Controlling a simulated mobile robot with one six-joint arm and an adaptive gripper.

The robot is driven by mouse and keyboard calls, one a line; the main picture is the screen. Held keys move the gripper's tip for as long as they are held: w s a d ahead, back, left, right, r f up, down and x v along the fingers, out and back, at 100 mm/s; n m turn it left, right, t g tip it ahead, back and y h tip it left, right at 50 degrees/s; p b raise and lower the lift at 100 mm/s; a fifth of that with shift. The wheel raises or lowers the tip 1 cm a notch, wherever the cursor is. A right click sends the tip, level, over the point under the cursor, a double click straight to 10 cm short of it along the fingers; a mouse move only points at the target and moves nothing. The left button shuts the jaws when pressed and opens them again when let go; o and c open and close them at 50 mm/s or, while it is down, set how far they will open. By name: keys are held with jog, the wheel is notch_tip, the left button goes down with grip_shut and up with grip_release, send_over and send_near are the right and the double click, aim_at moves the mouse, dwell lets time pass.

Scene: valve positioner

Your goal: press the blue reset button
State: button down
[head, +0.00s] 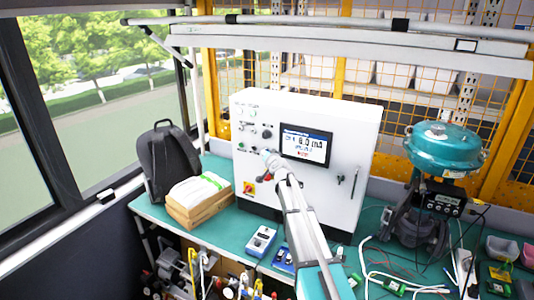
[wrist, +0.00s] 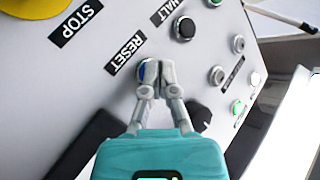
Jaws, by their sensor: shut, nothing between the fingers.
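The blue reset button (wrist: 146,71) shows in the wrist view beside the RESET label (wrist: 127,52), mostly covered by my fingertips. My gripper (wrist: 156,70) is shut and empty, with its tips over the button. I cannot tell whether they touch it or press it in. In the head view my gripper (head: 268,157) is at the left part of the white control cabinet (head: 340,190), and the button is hidden there.
In the wrist view a black button (wrist: 185,28) sits near the HALT label (wrist: 167,11), and a STOP label (wrist: 76,23) lies near a yellow disc (wrist: 35,6). A display (head: 305,145) is right of my gripper. The teal bench (head: 225,222) holds a backpack and a box.

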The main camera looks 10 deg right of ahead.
jog(key=shift+s+a, duration=0.45)
jog(key=shift+s, duration=0.15)
jog(key=shift+s+a, duration=0.75)
jog(key=shift+s, duration=0.25)
jog(key=shift+s+a, duration=0.7)
jog(key=shift+s, duration=0.3)
jog(key=s+a+f+n+g+y, duration=0.1)
jog(key=s+f+n+g, duration=0.25)
jog(key=s+f, duration=0.45)
jog(key=s+a+f+n+g, duration=0.15)
jog(key=s+f+g, duration=0.3)
jog(key=s, duration=0.65)
jog(key=s+d+f+g+h, duration=0.1)
jog(key=s+d+f+g, duration=0.1)
jog(key=s, duration=0.8)
jog(key=s+d+f+g+h, duration=0.2)
jog(key=s+d+g, duration=0.3)
jog(key=s, duration=0.6)
jog(key=shift+s+f+n+g+h+b, duration=0.2)
jog(key=shift+n+g+h+b, duration=0.1)
jog(key=shift+g+b, duration=0.25)
